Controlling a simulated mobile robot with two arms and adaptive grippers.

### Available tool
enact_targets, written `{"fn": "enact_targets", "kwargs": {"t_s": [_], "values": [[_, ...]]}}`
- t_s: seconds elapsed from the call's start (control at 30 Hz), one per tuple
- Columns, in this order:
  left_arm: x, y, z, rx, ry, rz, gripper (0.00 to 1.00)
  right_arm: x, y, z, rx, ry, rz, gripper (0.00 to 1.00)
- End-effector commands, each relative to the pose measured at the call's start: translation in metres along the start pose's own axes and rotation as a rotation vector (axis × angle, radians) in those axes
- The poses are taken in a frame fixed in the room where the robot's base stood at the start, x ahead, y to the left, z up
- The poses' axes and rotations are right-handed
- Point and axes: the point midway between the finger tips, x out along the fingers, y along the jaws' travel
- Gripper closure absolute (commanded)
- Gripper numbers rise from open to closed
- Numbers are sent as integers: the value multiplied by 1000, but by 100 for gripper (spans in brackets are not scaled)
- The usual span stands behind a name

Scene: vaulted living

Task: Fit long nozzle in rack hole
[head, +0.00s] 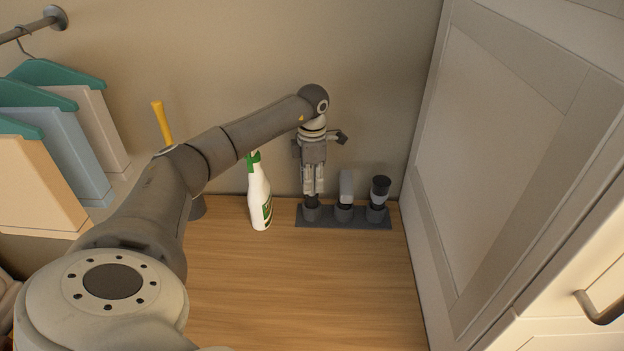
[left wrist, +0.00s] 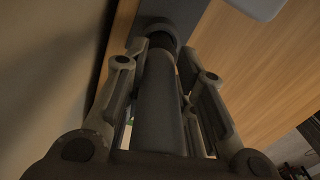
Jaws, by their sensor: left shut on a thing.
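The dark grey rack (head: 350,224) stands at the back of the wooden surface. My left gripper (head: 313,192) points down over the rack's leftmost hole. It is shut on the long nozzle (left wrist: 161,105), a dark grey tube lying between the fingers in the left wrist view. The nozzle's dark lower end (head: 311,202) is at the mouth of the left hole; how deep it sits I cannot tell. A light grey attachment (head: 346,187) stands upright in the middle hole and a black one (head: 380,190) in the right hole. My right gripper is not in view.
A white spray bottle with a green top (head: 259,197) stands left of the rack. A yellow-handled tool (head: 162,122) is partly behind my left arm. A white cabinet door (head: 505,150) bounds the right side. The front of the wooden surface (head: 310,290) is clear.

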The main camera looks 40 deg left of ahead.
Motion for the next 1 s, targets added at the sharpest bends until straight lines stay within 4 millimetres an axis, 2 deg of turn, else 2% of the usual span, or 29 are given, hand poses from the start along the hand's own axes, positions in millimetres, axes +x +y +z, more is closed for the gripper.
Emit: {"fn": "enact_targets", "kwargs": {"t_s": [0.5, 1.0], "values": [[11, 0, 0, 0, 1, -1, 99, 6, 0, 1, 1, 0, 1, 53], [11, 0, 0, 0, 0, 0, 99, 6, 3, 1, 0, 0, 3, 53]]}}
